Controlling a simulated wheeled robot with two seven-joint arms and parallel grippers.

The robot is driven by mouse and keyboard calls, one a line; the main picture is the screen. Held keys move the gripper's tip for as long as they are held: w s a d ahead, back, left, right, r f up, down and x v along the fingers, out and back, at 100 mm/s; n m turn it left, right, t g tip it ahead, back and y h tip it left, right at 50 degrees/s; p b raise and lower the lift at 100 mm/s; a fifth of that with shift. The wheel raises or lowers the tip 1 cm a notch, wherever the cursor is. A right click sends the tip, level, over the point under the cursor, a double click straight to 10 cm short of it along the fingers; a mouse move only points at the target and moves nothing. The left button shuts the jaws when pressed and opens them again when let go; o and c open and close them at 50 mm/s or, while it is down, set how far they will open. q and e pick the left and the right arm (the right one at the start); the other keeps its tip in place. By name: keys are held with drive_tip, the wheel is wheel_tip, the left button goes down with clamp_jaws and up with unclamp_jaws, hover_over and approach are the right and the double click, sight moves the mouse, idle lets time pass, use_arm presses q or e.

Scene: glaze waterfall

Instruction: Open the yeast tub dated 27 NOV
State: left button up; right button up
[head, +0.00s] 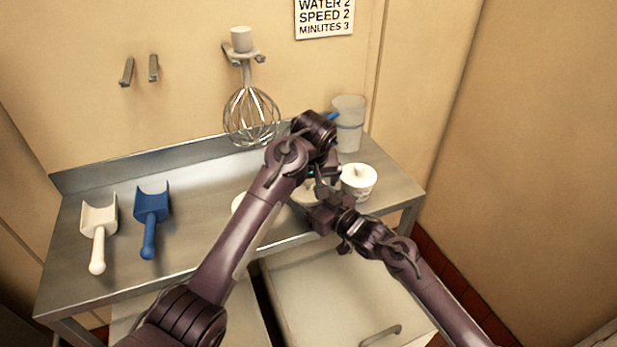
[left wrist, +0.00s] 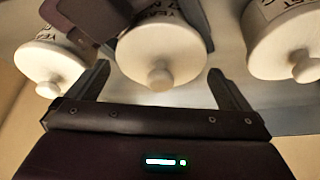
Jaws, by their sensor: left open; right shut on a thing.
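Three white yeast tubs with knobbed lids stand in a row on the steel table. In the head view, the right tub (head: 358,182) is clear, the middle tub (head: 305,195) is mostly hidden by my grippers, and the left tub (head: 238,204) is partly behind my left arm. In the left wrist view, the middle tub's lid (left wrist: 160,52) and knob lie between the open fingers of my left gripper (left wrist: 160,70), apart from them. My right gripper (head: 322,212) is shut on the middle tub's body.
A white scoop (head: 98,228) and a blue scoop (head: 151,215) lie on the table (head: 200,225) at the left. A whisk (head: 251,115) hangs on the wall. A translucent jug (head: 348,122) stands at the back right. White bins (head: 335,290) stand below the front edge.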

use_arm(q)
drive_tip(key=c, duration=1)
drive_tip(key=shift+o, duration=0.2)
drive_tip(key=shift+r, duration=0.25)
drive_tip(key=shift+r, duration=0.9)
drive_tip(key=shift+r, duration=2)
use_arm(e)
drive_tip(key=o, duration=1.5)
